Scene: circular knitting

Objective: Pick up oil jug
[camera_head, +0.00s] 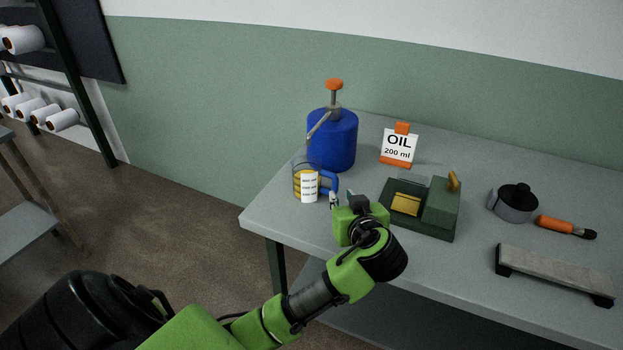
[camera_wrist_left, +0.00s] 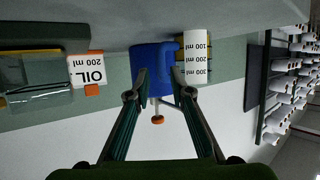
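The oil jug (camera_head: 297,183) is a clear measuring jug with yellow oil, a white graduated label and a blue handle on its right. It stands upright near the table's left edge. The upside-down left wrist view shows its label (camera_wrist_left: 197,58) just right of the fingertips. My left gripper (camera_head: 341,197) is beside the jug's handle side, largely hidden by its own wrist in the head view. In the left wrist view its fingers (camera_wrist_left: 158,80) are spread with nothing held between them. I cannot tell whether a finger touches the handle. My right gripper does not show.
A blue pump can (camera_head: 332,140) with an orange knob stands behind the jug. An OIL 200 ml sign (camera_head: 399,148) and a green device (camera_head: 440,208) are to the right. Farther right are a round dark-lidded container (camera_head: 513,204), a brush (camera_head: 566,227) and a grey bar (camera_head: 553,272).

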